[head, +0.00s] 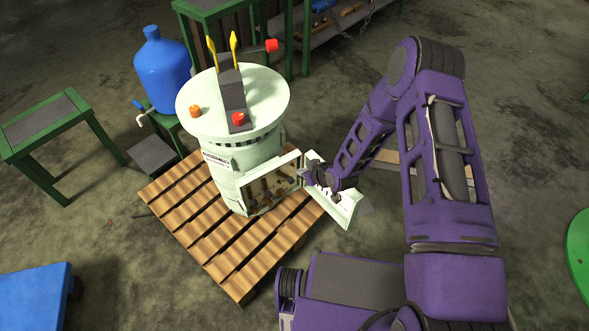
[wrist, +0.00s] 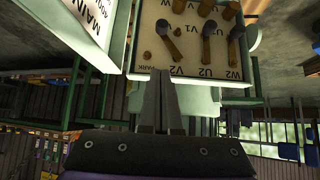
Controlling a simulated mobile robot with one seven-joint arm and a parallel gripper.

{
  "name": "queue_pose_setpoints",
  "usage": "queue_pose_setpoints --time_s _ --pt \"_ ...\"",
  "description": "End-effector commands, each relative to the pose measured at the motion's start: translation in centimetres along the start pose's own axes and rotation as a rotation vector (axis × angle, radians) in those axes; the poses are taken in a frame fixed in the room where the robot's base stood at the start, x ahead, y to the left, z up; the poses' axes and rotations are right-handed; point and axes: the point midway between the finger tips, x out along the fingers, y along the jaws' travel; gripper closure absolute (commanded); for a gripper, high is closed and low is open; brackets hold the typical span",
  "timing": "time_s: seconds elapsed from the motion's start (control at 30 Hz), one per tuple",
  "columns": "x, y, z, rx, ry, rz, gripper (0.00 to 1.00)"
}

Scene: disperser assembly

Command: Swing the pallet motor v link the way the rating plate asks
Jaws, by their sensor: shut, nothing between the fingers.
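The pale green motor (head: 240,160) stands upright on the wooden pallet (head: 190,215), its terminal box (head: 270,185) open at the side. The wrist view shows the cream terminal board (wrist: 145,30) with brass posts, several dark links and printed marks including V1, V2, U2, W2 and PARK. One dark link (wrist: 169,42) slants above the V2 mark; another dark link (wrist: 207,45) stands nearly straight above U2. My gripper (wrist: 160,75) is shut and empty, its tips just below the V2 and PARK marks. It also shows beside the box in the head view (head: 308,178); contact cannot be told.
A white plate with MAIN lettering (wrist: 88,20) is cut off at upper left of the wrist view. A pale open cover (head: 345,205) is beside my gripper.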

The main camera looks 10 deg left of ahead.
Motion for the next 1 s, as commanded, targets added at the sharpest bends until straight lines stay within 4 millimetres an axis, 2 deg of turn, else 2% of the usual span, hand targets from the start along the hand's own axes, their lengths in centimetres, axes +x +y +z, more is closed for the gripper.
queue_pose_setpoints --time_s 0.03,0.2,0.33,0.4,0.63,1.0 --pt "1.3 0.0 0.2 -0.001 0.001 0.0 1.0" --pt "5.1 -0.1 0.2 -0.001 0.001 -0.001 1.0" --pt "7.7 -0.1 0.2 -0.001 0.002 -0.001 1.0" --pt "8.3 0.0 1.3 0.001 -0.002 -0.001 1.0" --pt "9.8 0.0 2.6 -0.001 0.001 0.0 1.0" --pt "9.9 0.0 2.8 -0.002 0.001 0.0 1.0"
